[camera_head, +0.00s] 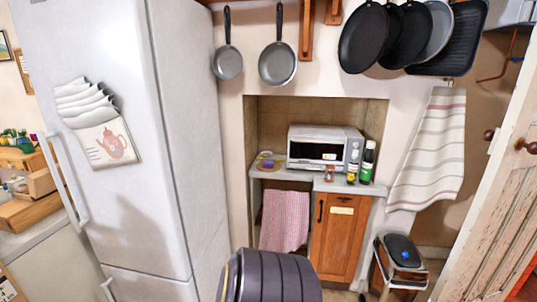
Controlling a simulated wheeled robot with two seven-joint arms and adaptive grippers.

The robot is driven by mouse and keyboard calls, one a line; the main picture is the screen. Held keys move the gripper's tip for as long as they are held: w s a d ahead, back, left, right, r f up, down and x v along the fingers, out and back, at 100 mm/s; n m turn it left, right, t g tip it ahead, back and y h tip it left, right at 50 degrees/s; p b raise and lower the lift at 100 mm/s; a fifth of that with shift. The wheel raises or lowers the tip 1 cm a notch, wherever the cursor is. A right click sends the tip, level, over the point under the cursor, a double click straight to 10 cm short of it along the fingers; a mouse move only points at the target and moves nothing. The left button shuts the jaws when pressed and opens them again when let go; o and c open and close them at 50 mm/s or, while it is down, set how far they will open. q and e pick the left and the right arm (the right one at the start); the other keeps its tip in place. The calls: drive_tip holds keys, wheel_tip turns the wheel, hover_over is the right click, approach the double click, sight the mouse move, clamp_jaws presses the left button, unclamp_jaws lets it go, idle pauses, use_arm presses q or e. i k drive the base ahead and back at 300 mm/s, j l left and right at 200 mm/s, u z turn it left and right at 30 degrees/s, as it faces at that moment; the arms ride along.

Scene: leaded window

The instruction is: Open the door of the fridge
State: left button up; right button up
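A tall pale grey fridge (165,180) fills the left of the head view. Its upper door (120,205) looks shut, flush with the body. A long vertical handle (63,182) runs along the door's left edge. A lower door (150,287) shows below a seam, with part of its own handle (108,289) at the bottom edge. A holder with papers and a teapot picture (104,130) hangs on the upper door. Neither of my grippers shows in this view.
A dark ribbed rounded object (270,277) stands at the bottom centre, right of the fridge. A counter in the alcove holds a toaster oven (325,147) and bottles (366,163). A pedal bin (398,262) and a wooden door (500,200) stand right. A worktop (45,245) lies left.

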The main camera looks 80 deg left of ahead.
sight(130, 216)
drive_tip(key=u, duration=4.1)
drive_tip(key=i+j+z, duration=0.15)
drive_tip(key=i+z, duration=0.2)
drive_tip(key=k, duration=0.05)
